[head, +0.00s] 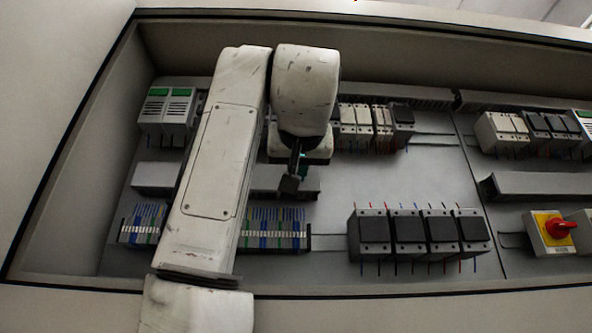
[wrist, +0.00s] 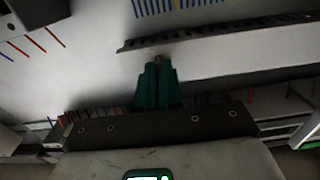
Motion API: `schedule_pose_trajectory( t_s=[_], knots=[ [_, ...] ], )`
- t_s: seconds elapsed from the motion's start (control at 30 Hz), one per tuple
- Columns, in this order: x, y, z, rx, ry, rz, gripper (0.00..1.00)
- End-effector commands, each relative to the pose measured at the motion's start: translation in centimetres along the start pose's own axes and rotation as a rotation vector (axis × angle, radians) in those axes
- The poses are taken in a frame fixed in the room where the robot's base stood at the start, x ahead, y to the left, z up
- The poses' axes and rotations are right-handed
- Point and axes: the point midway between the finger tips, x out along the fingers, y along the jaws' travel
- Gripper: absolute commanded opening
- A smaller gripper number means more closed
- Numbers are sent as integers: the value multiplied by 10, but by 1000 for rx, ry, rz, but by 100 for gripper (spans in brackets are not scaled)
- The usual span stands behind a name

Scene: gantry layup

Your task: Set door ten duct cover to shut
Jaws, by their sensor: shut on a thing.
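A grey wiring duct (head: 305,180) runs across the middle of the left panel, partly hidden behind my arm. Its left part shows as a pale strip (head: 155,178). My gripper (head: 291,184) is over the duct just right of my arm. In the wrist view its teal fingers (wrist: 158,66) are close together, shut on a small brownish piece (wrist: 158,59), which I take as part of the duct cover. The duct's dark slotted edge (wrist: 215,32) and a plain grey strip (wrist: 250,66) lie beyond the fingertips. I cannot read any door label.
Several dark breakers (head: 408,228) stand at the lower middle. A terminal row (head: 275,230) lies below the duct. Pale breakers (head: 355,125) are above right. A red rotary switch (head: 560,227) on yellow is at the right. The panel between is bare. The cabinet rim surrounds everything.

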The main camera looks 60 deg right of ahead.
Motion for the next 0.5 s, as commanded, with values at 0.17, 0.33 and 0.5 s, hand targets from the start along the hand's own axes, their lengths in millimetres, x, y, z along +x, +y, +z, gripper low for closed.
schedule_pose_trajectory(
  t_s=[0.17, 0.33, 0.5],
  knots=[
    [0, 0, 0, 0, 1, -1, 0],
    [0, -2, 0, -2, 1, -4, 0],
    [0, -3, -1, -3, 1, -5, 10]
  ],
)
